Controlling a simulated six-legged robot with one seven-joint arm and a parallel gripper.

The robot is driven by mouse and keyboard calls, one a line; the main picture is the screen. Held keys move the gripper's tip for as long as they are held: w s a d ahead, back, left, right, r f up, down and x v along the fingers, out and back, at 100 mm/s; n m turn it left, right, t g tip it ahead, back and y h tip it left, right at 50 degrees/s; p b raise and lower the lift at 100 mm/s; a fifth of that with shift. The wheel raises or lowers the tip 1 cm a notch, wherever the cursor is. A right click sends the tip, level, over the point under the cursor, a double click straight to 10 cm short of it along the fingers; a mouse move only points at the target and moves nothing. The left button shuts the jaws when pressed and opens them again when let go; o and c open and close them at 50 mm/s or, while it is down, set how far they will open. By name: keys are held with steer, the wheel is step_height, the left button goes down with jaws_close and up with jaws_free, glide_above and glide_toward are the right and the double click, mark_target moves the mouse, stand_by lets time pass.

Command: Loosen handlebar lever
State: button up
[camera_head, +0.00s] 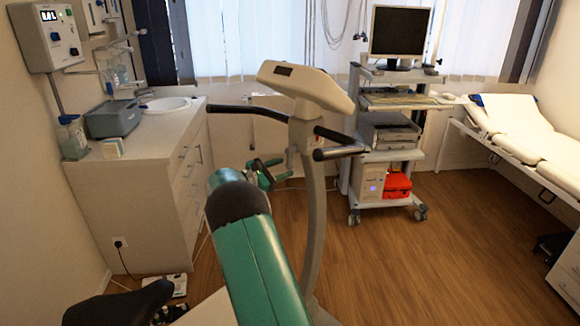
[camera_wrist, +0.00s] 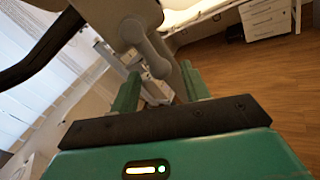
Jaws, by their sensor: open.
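The exercise bike's beige console (camera_head: 305,85) tops a curved post (camera_head: 313,210) in the head view. A black handlebar (camera_head: 250,109) runs left from it, and a second grip (camera_head: 340,152) points right. The grey handlebar lever (camera_wrist: 157,55) hangs from the handlebar clamp in the wrist view, ending in a rounded tip. My gripper (camera_wrist: 160,85) is open, its green fingers on either side of the lever's lower end in that picture. I cannot tell whether they touch it. In the head view, my gripper (camera_head: 265,172) is left of the post, below the handlebar.
A wheeled cart (camera_head: 388,155) with a monitor (camera_head: 398,32) stands behind the bike. A cabinet with a sink (camera_head: 165,104) is at left, an examination couch (camera_head: 525,130) at right. The bike's black saddle (camera_head: 120,304) is at bottom left. Wooden floor (camera_head: 445,250) is clear at right.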

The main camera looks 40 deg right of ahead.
mark_target(290, 165)
steer(key=shift+s+d, duration=0.15)
steer(key=shift+d, duration=0.8)
steer(key=shift+s+d, duration=0.15)
steer(key=shift+d, duration=0.8)
jaws_close()
